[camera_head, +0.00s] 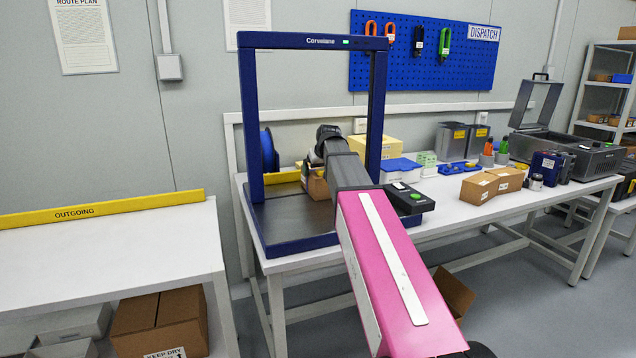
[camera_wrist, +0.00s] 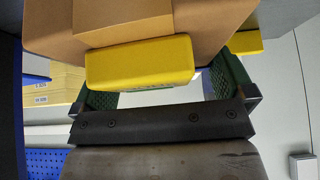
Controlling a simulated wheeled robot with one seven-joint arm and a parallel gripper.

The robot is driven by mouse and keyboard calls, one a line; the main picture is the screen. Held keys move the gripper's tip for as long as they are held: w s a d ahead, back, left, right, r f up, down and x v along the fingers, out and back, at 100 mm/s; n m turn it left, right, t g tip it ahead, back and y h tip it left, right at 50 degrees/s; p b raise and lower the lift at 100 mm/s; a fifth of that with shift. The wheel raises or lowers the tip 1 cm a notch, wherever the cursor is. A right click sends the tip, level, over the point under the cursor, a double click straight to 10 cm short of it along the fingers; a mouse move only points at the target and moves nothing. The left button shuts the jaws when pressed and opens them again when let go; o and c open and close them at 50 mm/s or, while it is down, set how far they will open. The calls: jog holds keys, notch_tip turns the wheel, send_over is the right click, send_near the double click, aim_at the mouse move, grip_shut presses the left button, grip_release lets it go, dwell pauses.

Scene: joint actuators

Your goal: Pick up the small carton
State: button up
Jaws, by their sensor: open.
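A brown carton (camera_head: 317,188) stands on the dark bed inside the blue gate frame in the head view, partly hidden by my arm. My gripper (camera_head: 316,158) is inside the frame, close to the carton's top. In the wrist view a brown carton (camera_wrist: 215,22) fills the top of the picture. A yellow block (camera_wrist: 140,63) shows in front of it, nearer to me; whether they touch is unclear. My gripper, also in the wrist view (camera_wrist: 170,88), is open, with green fingers at either side of the yellow block. The fingertips are partly hidden, and I see no grip on anything.
The blue gate frame (camera_head: 248,140) surrounds my wrist, with posts on both sides. A black box with a green button (camera_head: 408,198) stands by the right post. The outgoing table (camera_head: 110,245) is clear on top.

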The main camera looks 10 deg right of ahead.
jog(key=shift+w+f, duration=0.15)
jog(key=shift+f, duration=0.1)
jog(key=c, duration=0.9)
jog(key=shift+r, duration=0.2)
